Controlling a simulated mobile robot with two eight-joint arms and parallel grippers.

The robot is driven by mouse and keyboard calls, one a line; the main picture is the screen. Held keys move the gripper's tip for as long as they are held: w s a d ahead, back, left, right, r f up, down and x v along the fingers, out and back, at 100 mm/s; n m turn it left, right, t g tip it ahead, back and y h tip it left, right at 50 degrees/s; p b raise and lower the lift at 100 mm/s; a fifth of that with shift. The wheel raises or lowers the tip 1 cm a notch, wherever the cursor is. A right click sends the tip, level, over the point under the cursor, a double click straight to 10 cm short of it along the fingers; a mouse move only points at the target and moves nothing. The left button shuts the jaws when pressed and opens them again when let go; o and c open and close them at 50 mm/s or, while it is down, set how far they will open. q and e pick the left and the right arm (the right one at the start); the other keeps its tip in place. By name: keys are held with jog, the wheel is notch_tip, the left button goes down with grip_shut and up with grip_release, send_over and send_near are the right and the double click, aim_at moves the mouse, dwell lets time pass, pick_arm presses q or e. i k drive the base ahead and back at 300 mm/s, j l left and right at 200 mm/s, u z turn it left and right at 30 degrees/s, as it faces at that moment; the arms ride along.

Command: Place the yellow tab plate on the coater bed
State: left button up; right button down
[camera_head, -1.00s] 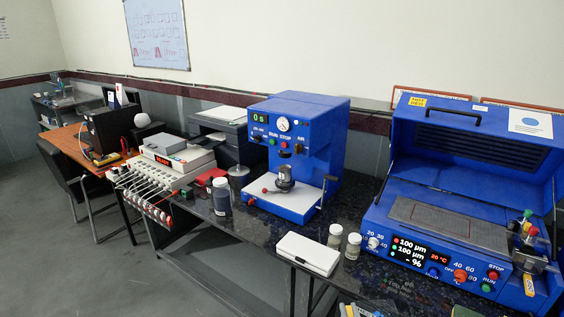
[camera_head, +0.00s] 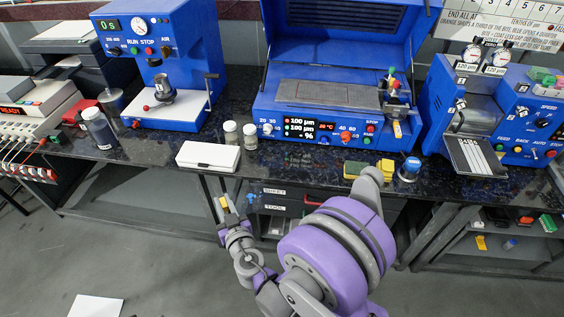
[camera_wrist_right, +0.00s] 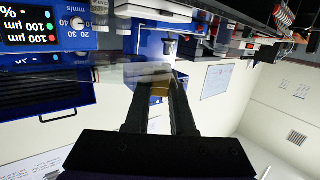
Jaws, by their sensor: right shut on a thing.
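My right gripper (camera_head: 232,207) is in front of the counter, below its edge. It is shut on a clear, glassy plate with a yellow tab, the yellow tab plate (camera_wrist_right: 148,73). The tab (camera_wrist_right: 154,91) is between the fingertips in the right wrist view. In the head view only a small yellow bit shows at the gripper. The coater bed (camera_head: 322,96) is a flat grey plate in the open-lidded blue machine, up and right of the gripper and apart from it. My left gripper is not in view.
On the counter are a white case (camera_head: 208,156), small jars (camera_head: 249,137), a yellow-green sponge (camera_head: 382,168) and a blue-capped jar (camera_head: 409,170). A blue press (camera_head: 158,65) stands left, another blue machine (camera_head: 480,110) right. Colourful knobs (camera_head: 394,92) stand at the bed's right end.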

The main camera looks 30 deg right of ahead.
aim_at(322, 93)
jog(key=i+l, duration=0.75)
